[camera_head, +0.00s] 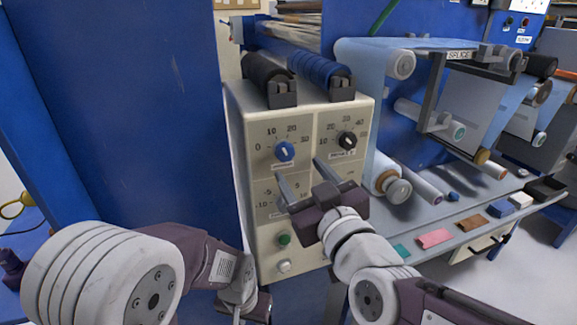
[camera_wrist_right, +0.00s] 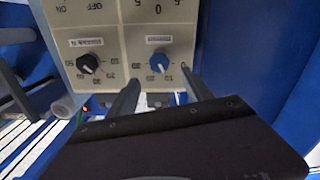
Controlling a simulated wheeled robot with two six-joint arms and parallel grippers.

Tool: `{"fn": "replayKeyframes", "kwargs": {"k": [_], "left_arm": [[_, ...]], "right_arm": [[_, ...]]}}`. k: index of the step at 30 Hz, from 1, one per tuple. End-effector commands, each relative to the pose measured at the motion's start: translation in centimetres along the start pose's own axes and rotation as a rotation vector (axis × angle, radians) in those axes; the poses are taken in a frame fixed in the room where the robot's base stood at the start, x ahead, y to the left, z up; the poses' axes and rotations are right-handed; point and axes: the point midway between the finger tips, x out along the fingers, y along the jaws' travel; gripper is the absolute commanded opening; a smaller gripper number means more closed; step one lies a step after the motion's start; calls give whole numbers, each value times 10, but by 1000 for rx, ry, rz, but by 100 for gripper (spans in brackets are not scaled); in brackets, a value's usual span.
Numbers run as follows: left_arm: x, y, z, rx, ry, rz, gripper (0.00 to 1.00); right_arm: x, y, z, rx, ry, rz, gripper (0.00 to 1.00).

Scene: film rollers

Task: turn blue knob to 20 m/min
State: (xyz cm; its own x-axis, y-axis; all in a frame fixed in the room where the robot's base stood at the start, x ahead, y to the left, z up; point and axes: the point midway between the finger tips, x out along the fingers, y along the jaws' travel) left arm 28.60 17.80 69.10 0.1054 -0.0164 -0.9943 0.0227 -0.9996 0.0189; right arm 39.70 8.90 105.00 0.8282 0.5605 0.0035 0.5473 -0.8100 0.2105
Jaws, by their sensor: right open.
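The blue knob (camera_head: 284,151) is on the upper left dial of the cream control panel (camera_head: 262,226). Its scale reads 0, 10, 20, 30; I cannot tell exactly where its white pointer aims. My right gripper (camera_head: 299,168) is open in front of the panel, its fingertips just below and to the right of the knob. In the right wrist view, which is upside down, the blue knob (camera_wrist_right: 159,61) shows between and just beyond the open fingertips (camera_wrist_right: 158,75), apparently untouched. My left gripper (camera_head: 245,307) is low at the bottom edge, partly hidden by its arm.
A black knob (camera_head: 347,140) is right of the blue one. A lower dial is partly covered by my right gripper. A green button (camera_head: 284,239) and white button (camera_head: 284,266) sit lower. Film rollers (camera_head: 398,190) and a shelf stand at right; a blue wall (camera_head: 140,110) stands at left.

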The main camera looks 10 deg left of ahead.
Motion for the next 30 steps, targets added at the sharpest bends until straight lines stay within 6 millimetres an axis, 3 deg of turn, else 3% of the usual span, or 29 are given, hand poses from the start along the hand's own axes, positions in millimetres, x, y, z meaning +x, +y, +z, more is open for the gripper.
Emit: {"fn": "replayKeyframes", "kwargs": {"k": [1,10,21,23,27,28,30], "left_arm": [[17,0,2,0,0,0,36],[21,0,2,0,-1,0,36],[21,0,2,0,-1,0,36],[21,0,2,0,-1,0,36],[21,0,2,0,-1,0,36],[21,0,2,0,-1,0,36],[22,0,3,0,-1,0,36]], "right_arm": [[9,-1,9,1,1,2,59],[67,0,4,0,-3,1,59],[78,0,2,0,-3,0,59],[78,0,2,0,-3,0,45],[78,0,2,0,-3,0,6],[78,0,2,0,-3,0,0],[78,0,3,0,-3,0,0]]}}
